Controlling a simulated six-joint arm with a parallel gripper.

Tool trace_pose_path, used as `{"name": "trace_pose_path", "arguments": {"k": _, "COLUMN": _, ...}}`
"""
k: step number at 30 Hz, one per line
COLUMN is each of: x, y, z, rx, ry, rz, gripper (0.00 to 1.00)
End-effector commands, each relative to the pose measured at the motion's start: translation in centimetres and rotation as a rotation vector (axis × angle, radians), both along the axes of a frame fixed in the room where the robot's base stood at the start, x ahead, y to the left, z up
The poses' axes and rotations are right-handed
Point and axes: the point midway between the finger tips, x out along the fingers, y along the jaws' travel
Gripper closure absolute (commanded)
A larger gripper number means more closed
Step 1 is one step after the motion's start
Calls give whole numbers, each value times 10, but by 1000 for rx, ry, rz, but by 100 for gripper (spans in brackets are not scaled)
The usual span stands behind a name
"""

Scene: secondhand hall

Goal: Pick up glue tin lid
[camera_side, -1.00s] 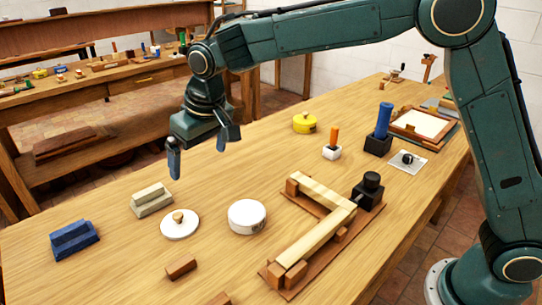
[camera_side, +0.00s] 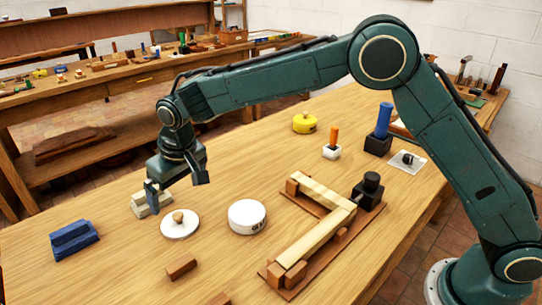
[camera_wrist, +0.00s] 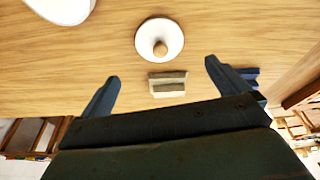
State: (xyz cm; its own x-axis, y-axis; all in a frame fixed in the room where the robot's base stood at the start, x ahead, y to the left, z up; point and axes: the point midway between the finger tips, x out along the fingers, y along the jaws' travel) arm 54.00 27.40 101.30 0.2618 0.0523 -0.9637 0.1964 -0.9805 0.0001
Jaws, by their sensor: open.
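The glue tin lid (camera_side: 173,229) is a white disc with a round wooden knob, lying flat on the table. In the wrist view the lid (camera_wrist: 145,38) shows ahead of the fingertips, between their lines. My gripper (camera_side: 176,184) is open and empty, above the table near the pale block and behind the lid. It also shows in the wrist view (camera_wrist: 160,72), fingers wide apart. A white round tin (camera_side: 246,217) stands right of the lid, apart from it; its edge shows at the top left of the wrist view (camera_wrist: 62,8).
A pale stepped block (camera_side: 141,206) lies just behind the lid, and a blue block (camera_side: 74,241) is to the left. A small brown block (camera_side: 181,268) lies in front. A wooden frame (camera_side: 318,247) is to the right. A yellow tin (camera_side: 304,123) stands farther back.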

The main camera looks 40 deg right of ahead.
Motion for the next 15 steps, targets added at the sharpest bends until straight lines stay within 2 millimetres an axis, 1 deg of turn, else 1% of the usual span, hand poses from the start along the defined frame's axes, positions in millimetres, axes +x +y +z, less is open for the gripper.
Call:
{"name": "trace_pose_path", "arguments": {"k": 1, "x": 2, "y": 0, "z": -9, "rx": -1, "ry": 2, "rz": 0, "gripper": 0}}
{"name": "trace_pose_path", "arguments": {"k": 6, "x": 8, "y": 1, "z": -31, "rx": -1, "ry": 2, "rz": -1, "gripper": 0}}
{"name": "trace_pose_path", "arguments": {"k": 10, "x": 11, "y": 2, "z": -42, "rx": 0, "ry": 0, "rz": -2, "gripper": 0}}
{"name": "trace_pose_path", "arguments": {"k": 15, "x": 12, "y": 2, "z": -45, "rx": 1, "ry": -1, "rz": -2, "gripper": 0}}
